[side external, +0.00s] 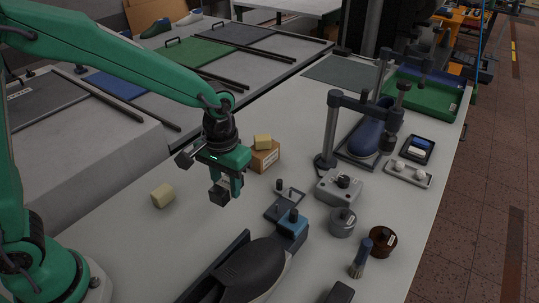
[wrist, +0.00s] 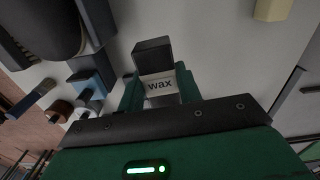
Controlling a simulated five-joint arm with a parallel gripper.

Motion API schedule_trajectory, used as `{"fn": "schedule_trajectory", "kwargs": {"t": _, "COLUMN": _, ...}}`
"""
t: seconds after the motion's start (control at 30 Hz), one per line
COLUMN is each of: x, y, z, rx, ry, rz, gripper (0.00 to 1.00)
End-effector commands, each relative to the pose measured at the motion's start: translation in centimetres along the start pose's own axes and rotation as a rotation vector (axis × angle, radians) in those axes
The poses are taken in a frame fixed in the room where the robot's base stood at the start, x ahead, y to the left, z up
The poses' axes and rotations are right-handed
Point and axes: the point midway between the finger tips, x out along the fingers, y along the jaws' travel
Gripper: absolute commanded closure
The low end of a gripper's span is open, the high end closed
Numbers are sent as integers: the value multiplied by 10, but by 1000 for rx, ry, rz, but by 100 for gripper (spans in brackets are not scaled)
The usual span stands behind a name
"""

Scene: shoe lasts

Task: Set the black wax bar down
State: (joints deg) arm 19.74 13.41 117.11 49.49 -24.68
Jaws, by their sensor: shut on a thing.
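The black wax bar (side external: 219,193) is in my gripper (side external: 233,190), held between its two green fingers. In the wrist view the bar's black end (wrist: 153,54) sticks out past the fingertips, and a pale label reading "wax" (wrist: 160,86) lies between the fingers. My gripper (wrist: 159,88) is shut on the bar. In the side view the bar hangs over the pale bench top (side external: 150,235); I cannot tell whether it touches the bench.
A pale yellow block (side external: 162,195) lies to the left, and another (side external: 263,142) sits on a cardboard box (side external: 264,156) behind. Bench left of my gripper is mostly clear.

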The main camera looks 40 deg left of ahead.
Motion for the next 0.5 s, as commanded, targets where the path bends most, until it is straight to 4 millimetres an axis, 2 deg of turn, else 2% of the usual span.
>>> {"fn": "schedule_trajectory", "kwargs": {"t": 0.23, "x": 0, "y": 1, "z": 15, "rx": -46, "ry": 1, "rz": 0, "gripper": 90}}
{"fn": "schedule_trajectory", "kwargs": {"t": 0.5, "x": 3, "y": 1, "z": 59, "rx": -186, "ry": 1, "rz": 1, "gripper": 90}}
